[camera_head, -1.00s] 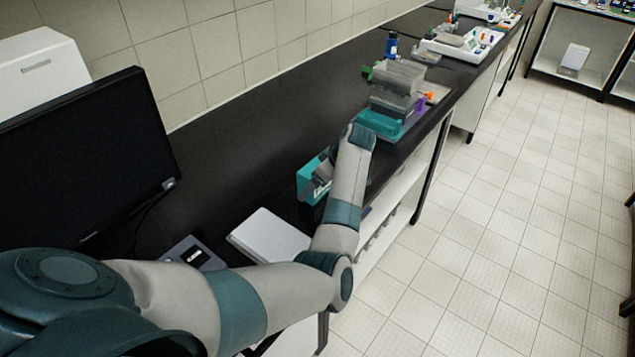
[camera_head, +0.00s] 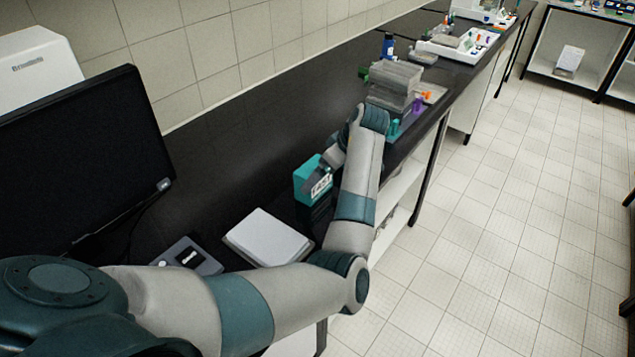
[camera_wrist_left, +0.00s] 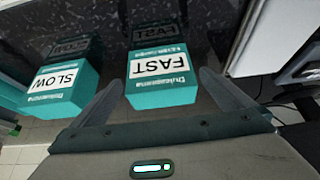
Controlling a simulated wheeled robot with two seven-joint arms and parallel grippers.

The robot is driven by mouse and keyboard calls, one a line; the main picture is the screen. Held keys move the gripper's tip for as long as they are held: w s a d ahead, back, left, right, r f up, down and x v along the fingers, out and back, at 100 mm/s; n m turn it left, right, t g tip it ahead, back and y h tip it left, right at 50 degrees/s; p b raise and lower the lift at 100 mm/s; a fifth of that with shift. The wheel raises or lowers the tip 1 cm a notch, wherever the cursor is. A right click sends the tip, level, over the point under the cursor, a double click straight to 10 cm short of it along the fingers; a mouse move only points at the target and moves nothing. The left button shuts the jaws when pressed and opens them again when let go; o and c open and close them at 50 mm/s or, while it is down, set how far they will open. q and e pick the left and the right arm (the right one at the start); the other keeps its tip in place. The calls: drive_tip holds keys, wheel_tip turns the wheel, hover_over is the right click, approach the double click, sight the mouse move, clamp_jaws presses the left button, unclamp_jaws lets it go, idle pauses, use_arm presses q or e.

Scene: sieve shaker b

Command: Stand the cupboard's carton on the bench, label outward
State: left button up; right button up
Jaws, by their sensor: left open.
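A teal carton (camera_head: 305,184) stands upright on the dark bench, its white label towards the bench's front edge. The left wrist view shows this carton, labelled FAST (camera_wrist_left: 161,94), between and just beyond my left fingers. A second teal carton, labelled SLOW (camera_wrist_left: 62,97), stands to its left in that view. In the head view my forearm covers part of the bench beyond the FAST carton. My left gripper (camera_wrist_left: 160,78) is open, with a finger to each side of the FAST carton; whether they touch it I cannot tell. My right gripper is out of view.
A black monitor (camera_head: 85,170), a white flat box (camera_head: 268,238) and a grey device (camera_head: 186,256) are on the near bench. Grey stacked trays (camera_head: 393,84) and a blue bottle (camera_head: 389,45) stand farther along. Open shelving (camera_head: 398,195) lies below the bench; tiled floor is clear at right.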

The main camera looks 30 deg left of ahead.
use_arm(q)
drive_tip(key=shift+b+v, duration=0.6)
drive_tip(key=shift+v, duration=2.15)
drive_tip(key=shift+a, duration=0.15)
